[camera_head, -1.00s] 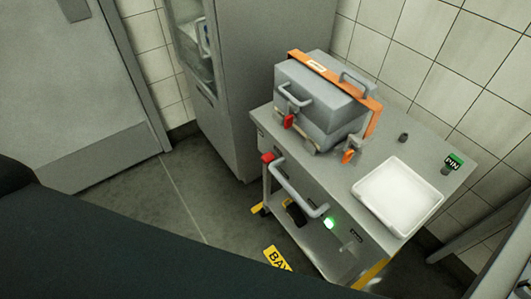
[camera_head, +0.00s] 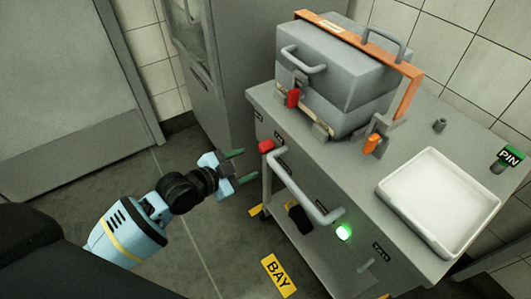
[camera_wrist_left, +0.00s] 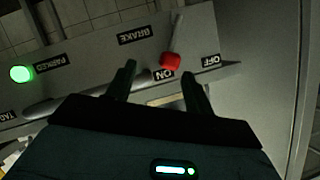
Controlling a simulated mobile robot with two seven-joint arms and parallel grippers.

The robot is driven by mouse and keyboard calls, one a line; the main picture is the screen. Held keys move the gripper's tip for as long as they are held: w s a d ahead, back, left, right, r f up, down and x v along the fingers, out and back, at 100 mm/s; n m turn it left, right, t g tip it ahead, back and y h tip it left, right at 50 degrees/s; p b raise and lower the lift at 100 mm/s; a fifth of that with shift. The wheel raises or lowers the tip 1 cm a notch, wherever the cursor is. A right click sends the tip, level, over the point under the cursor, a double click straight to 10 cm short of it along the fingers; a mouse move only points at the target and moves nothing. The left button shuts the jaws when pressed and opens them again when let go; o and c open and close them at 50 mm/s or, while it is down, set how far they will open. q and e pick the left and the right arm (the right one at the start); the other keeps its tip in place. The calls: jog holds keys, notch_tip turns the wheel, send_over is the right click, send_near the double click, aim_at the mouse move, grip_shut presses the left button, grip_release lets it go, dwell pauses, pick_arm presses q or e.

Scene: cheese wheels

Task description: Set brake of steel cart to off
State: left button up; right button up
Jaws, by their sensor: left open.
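The steel cart (camera_head: 345,190) stands at the right in the head view. Its brake lever has a red knob (camera_head: 266,146) at the cart's left front corner. In the left wrist view the red knob (camera_wrist_left: 171,61) is close to the ON label (camera_wrist_left: 163,75), with the OFF label (camera_wrist_left: 210,61) to its right and the BRAKE label (camera_wrist_left: 138,35) at upper left. My left gripper (camera_head: 241,166) is open and empty, just left of the cart and apart from the knob. In the wrist view the knob shows between its two fingers. My right gripper is out of view.
A green lamp (camera_head: 343,232) glows on the cart front, beside a PARKED label (camera_wrist_left: 55,65). The cart's handle (camera_head: 300,188) juts out near the knob. A grey case (camera_head: 345,75) and a white tray (camera_head: 440,195) are on top. A tall cabinet (camera_head: 225,75) stands behind. Floor at left is clear.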

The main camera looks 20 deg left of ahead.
aim_at(260, 149)
pick_arm(q)
jog(key=shift+m, duration=0.3)
jog(key=shift+w+d+f+b, duration=0.25)
jog(key=shift+w+d, duration=0.25)
jog(key=shift+w, duration=0.9)
jog(key=shift+w+d+f+b, duration=0.1)
jog(key=shift+w+d+b, duration=0.3)
jog(key=shift+w, duration=1.05)
jog(key=shift+w+d+f+b, duration=0.2)
jog(key=shift+w+d, duration=0.35)
jog(key=shift+w, duration=0.85)
grip_shut()
